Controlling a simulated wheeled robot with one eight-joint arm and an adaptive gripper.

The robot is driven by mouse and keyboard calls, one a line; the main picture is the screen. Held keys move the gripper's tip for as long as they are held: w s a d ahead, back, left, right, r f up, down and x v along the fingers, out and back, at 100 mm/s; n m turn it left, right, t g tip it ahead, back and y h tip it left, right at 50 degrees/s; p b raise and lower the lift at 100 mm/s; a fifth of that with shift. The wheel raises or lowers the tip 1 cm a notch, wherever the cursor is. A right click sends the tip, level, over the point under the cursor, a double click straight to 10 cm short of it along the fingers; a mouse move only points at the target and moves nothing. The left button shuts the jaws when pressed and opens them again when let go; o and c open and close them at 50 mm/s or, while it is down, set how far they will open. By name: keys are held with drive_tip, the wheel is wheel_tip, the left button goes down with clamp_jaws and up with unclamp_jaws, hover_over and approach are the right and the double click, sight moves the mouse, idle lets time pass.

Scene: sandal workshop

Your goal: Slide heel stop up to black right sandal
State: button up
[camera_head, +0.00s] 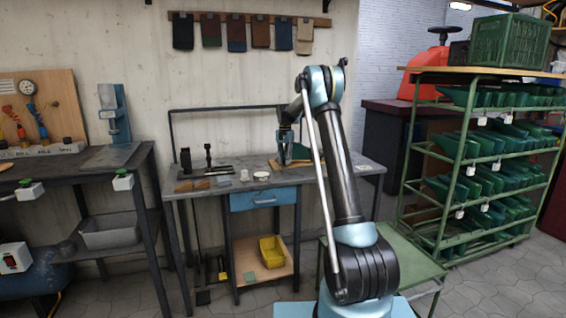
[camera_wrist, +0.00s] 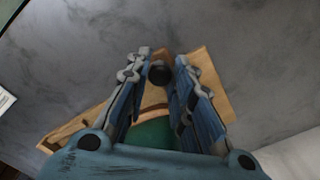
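In the wrist view a tan wooden board (camera_wrist: 208,72) lies on the grey bench top. A dark round knob (camera_wrist: 159,75) shows over it, between the two fingers of my gripper (camera_wrist: 160,66). The fingers stand apart, with a gap visible on each side of the knob. A green piece with a curved tan edge (camera_wrist: 153,133) lies nearer my palm, partly hidden by it. I cannot tell which part is the heel stop, and no black sandal is clearly visible.
On the workbench (camera_head: 225,190), a black fixture with upright posts (camera_head: 208,163), brown pieces (camera_head: 192,185) and a white round dish (camera_head: 262,174) stand left of my gripper. A green rack (camera_head: 410,160) stands at right. A thin rail rises behind the bench.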

drive_tip(key=shift+o, duration=1.2)
drive_tip(key=shift+r, duration=0.1)
wheel_tip(320, 180, up, 12)
